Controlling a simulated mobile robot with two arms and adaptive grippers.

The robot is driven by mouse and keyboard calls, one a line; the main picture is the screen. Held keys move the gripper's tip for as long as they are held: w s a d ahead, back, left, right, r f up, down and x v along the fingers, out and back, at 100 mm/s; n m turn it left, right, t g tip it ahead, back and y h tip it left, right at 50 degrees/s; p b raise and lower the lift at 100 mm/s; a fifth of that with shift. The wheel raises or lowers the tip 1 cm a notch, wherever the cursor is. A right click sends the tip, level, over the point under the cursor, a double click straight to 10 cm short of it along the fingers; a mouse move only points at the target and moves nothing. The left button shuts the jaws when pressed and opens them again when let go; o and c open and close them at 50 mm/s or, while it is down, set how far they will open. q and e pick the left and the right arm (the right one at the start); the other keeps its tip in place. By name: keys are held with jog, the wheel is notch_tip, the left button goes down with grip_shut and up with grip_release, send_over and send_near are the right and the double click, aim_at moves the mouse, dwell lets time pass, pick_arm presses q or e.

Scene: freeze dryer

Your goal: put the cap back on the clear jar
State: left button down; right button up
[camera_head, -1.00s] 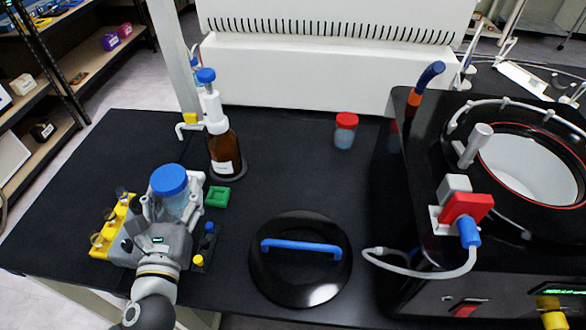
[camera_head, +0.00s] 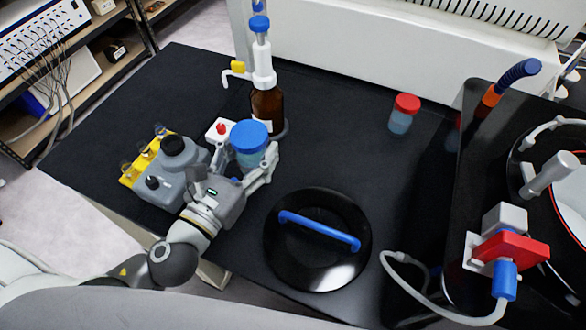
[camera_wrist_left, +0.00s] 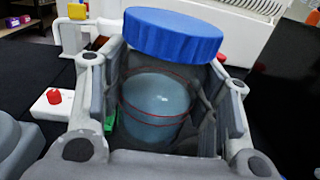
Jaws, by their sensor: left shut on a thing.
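My left gripper (camera_head: 258,170) is shut on the clear jar (camera_head: 252,158), with its fingers on both sides of the jar's body. The jar looks bluish inside. A wide blue cap (camera_head: 249,136) sits at the top of the jar. In the left wrist view, the jar's body (camera_wrist_left: 155,108) shows between the fingers, with thin red lines on it, and the blue cap (camera_wrist_left: 172,36) is above it. I cannot tell whether the cap is screwed down. My right gripper is not in view.
A brown dispenser bottle (camera_head: 267,108) stands just behind the jar. Left are a white box with a red button (camera_head: 220,130), a grey device (camera_head: 165,186) and a yellow rack (camera_head: 134,172).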

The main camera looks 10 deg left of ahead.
pick_arm(q)
jog(key=s+d+h, duration=0.1)
jog(key=s+d+m+g+h, duration=0.1)
jog(key=shift+s+f, duration=0.2)
jog(key=shift+s, duration=0.2)
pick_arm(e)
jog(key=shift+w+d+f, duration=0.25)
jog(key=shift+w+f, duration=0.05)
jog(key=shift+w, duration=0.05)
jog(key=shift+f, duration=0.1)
